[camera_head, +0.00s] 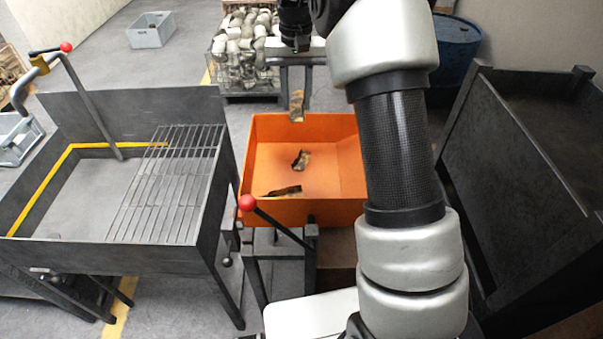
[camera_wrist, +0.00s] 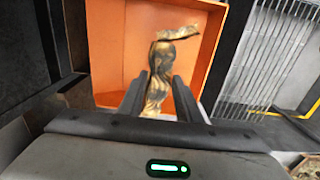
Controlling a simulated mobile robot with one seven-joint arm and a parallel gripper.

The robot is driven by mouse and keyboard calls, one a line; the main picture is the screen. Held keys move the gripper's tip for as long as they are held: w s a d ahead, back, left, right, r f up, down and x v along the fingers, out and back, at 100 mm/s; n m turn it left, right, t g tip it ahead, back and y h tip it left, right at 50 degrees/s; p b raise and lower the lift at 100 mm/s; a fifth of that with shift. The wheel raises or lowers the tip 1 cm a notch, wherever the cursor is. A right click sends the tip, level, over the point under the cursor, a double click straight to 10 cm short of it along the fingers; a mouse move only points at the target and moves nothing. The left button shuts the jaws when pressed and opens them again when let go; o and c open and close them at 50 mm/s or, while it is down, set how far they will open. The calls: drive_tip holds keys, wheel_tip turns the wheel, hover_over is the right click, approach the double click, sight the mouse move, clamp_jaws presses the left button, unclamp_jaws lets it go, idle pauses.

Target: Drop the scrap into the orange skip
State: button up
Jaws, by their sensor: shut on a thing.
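The orange skip (camera_head: 345,160) stands in the middle of the head view, open at the top. Two brownish scrap pieces lie inside it, one near the middle (camera_head: 301,160) and one near its front edge (camera_head: 284,191). My gripper (camera_head: 295,95) is shut on another crumpled brass-brown piece of scrap (camera_head: 297,108), which hangs point-down over the back of the skip, apart from its floor. In the wrist view, the held scrap (camera_wrist: 158,82) is between the dark fingers, with the skip (camera_wrist: 112,40) behind it. One loose piece (camera_wrist: 180,33) shows beyond it.
A grey table with a wire rack (camera_head: 165,185) stands left of the skip. A red-knobbed lever (camera_head: 247,203) rises at its front left corner. A dark metal bin (camera_head: 520,150) and a blue drum (camera_head: 457,45) are at right. A crate of metal parts (camera_head: 240,50) stands behind.

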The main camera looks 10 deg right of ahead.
drive_tip(key=o, duration=1.2)
drive_tip(key=shift+c, duration=0.2)
drive_tip(key=shift+r, duration=0.15)
wheel_tip(320, 180, up, 17)
drive_tip(key=p, duration=0.1)
drive_tip(key=shift+p, duration=0.4)
drive_tip(key=shift+r, duration=0.1)
